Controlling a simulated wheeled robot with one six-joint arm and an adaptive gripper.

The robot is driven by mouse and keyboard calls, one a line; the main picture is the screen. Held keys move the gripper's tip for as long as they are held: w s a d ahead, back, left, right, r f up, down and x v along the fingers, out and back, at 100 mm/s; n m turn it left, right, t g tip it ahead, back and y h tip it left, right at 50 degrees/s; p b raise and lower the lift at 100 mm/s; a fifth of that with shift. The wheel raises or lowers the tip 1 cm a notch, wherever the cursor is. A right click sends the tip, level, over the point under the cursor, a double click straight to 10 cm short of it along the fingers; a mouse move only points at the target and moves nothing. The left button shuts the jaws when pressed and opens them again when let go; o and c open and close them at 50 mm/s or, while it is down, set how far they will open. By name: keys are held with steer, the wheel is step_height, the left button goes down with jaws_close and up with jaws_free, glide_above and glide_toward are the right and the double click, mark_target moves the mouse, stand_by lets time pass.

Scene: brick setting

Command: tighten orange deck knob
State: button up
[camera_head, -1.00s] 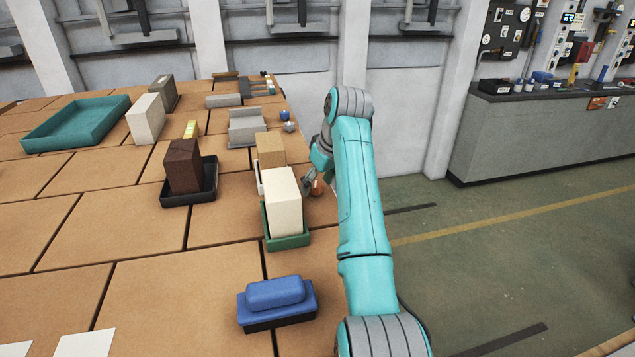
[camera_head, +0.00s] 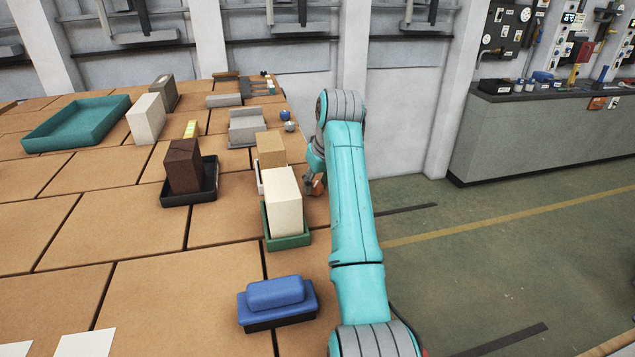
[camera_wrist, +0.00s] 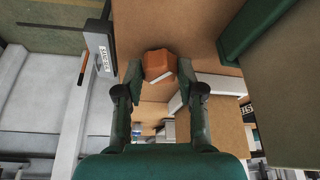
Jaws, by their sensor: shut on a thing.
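The orange deck knob (camera_wrist: 158,64) has a faceted shape and sits on the tan deck (camera_wrist: 158,16) between my fingertips in the wrist view. A pale bar-like strip crosses its lower edge. The exact contact of the fingertips is hard to make out.
A cream block (camera_head: 284,203) in a green tray (camera_head: 288,242) and a tan block (camera_head: 271,149) stand close left of my gripper. A dark brown block (camera_head: 184,166) and a blue object (camera_head: 276,294) are farther off. Floor (camera_head: 480,250) lies right of the deck.

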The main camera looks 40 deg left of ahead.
steer(key=shift+m, duration=0.4)
steer(key=o, duration=1.1)
steer(key=shift+o, duration=0.2)
steer(key=v, duration=0.7)
steer(key=shift+s+r, duration=0.15)
steer(key=shift+r, duration=0.05)
